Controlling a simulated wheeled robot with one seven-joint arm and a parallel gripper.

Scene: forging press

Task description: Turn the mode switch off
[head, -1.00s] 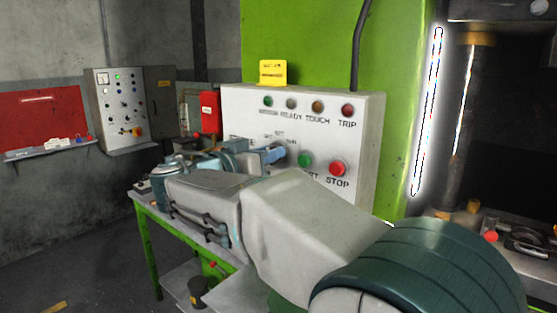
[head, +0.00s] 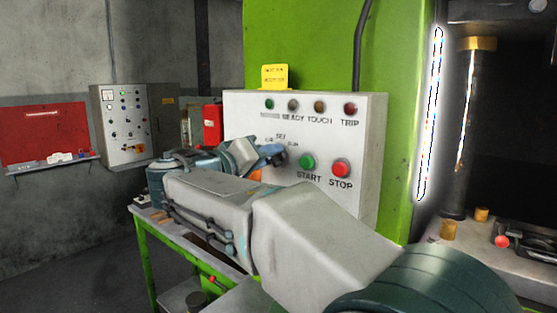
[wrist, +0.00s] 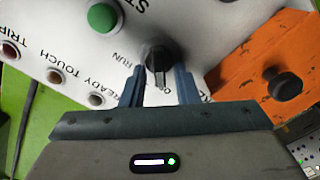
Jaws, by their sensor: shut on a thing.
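The mode switch is a black knob (wrist: 158,56) on the white control panel (head: 366,130), with RUN and other position labels around it. In the wrist view my gripper (wrist: 159,76) has one blue-grey finger on each side of the knob's narrow grip, shut on it. In the head view my gripper (head: 276,154) reaches the panel from the left, just below the SET and RUN labels, and hides most of the knob. The pointer's exact position is hard to tell.
The green START button (head: 307,162) and red STOP button (head: 341,168) sit close to the right of the switch. Indicator lamps (head: 319,107) line the panel above. An orange plate (wrist: 265,70) with a black knob (wrist: 286,86) shows beside my gripper.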

